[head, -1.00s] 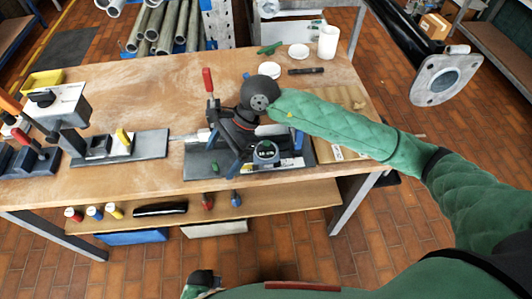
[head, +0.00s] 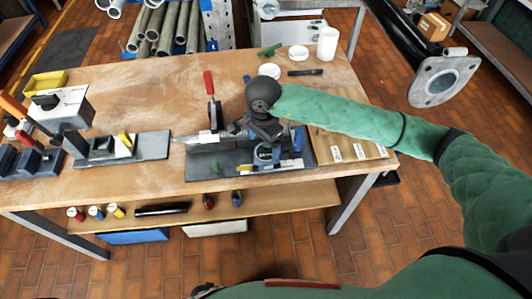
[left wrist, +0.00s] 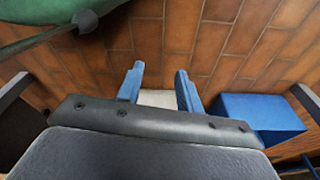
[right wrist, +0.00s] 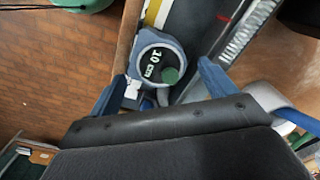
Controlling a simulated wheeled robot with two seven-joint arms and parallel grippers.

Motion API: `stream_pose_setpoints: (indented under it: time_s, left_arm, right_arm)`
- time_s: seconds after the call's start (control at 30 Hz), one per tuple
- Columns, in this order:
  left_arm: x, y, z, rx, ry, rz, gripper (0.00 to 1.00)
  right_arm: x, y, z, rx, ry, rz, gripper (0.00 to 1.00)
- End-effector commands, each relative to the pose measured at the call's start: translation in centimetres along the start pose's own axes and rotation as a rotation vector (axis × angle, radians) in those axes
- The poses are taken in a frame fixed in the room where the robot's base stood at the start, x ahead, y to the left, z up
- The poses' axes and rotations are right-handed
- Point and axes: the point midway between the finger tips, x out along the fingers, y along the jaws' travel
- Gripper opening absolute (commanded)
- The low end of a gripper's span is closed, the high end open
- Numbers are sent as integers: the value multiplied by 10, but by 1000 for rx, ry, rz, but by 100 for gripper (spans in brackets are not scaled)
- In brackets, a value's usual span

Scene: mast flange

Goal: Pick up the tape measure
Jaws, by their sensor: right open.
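The tape measure (right wrist: 158,62) is a rounded grey-blue case with a dark face reading "10 cm" and a green dot. In the head view the tape measure (head: 266,155) is at the front of a dark tray (head: 213,166) on the workbench, partly covered by my right gripper (head: 270,143). In the right wrist view my right gripper (right wrist: 162,82) is open, its blue fingertips either side of the case's lower end. I cannot tell whether they touch it. My left gripper (left wrist: 157,80) is open and empty over brick floor, in the left wrist view.
A clamp with a red handle (head: 209,84) stands left of my right gripper. A wooden board with labels (head: 345,148) lies to the right. A dark plate with a yellow-marked block (head: 124,144) lies left. The bench top (head: 150,90) behind is mostly clear.

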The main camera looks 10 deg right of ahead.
Motion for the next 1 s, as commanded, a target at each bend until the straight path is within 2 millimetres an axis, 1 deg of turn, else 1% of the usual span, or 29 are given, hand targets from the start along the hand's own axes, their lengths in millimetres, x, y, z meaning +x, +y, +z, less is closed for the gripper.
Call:
stream_pose_setpoints:
  time_s: [0.3,0.5,0.63,0.83,0.87,1.0]
  left_arm:
    - [22,-12,28,12,18,-13,36]
    - [26,-13,50,14,9,-14,36]
    - [29,-13,56,14,5,-14,36]
    - [29,-13,56,14,6,-14,36]
    - [29,-13,56,14,6,-14,36]
    - [29,-13,56,14,6,-14,36]
  right_arm:
    - [19,3,-5,1,0,3,83]
    - [38,2,-5,0,-1,2,83]
    - [43,2,-6,0,0,0,83]
    - [44,2,-6,0,0,0,83]
    - [44,2,-6,0,0,0,80]
    - [44,2,-6,0,0,0,52]
